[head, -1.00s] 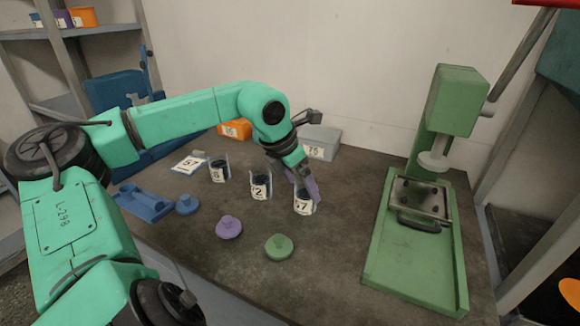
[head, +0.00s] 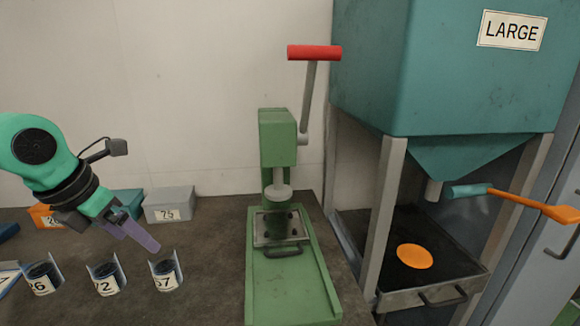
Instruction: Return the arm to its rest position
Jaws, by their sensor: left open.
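My left gripper (head: 138,234) is at the left of the head view, with its pale purple fingers pointing down and to the right. It is open and empty. Its fingertips are just above and left of the rightmost of three dark-filled jars (head: 166,277), apart from it as far as I can see. The middle jar (head: 105,281) and the left jar (head: 42,280) stand beside it on the dark table (head: 205,270), with number labels. Most of my left arm is cut off by the picture edge. My right gripper is not in view.
A green hand press (head: 278,140) with a red-handled lever (head: 314,52) stands mid-table. Right of it is a teal hopper marked LARGE (head: 440,70) above a dark tray (head: 440,293) with an orange disc (head: 414,256). A grey bin (head: 170,205) and an orange bin (head: 45,215) stand behind the jars.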

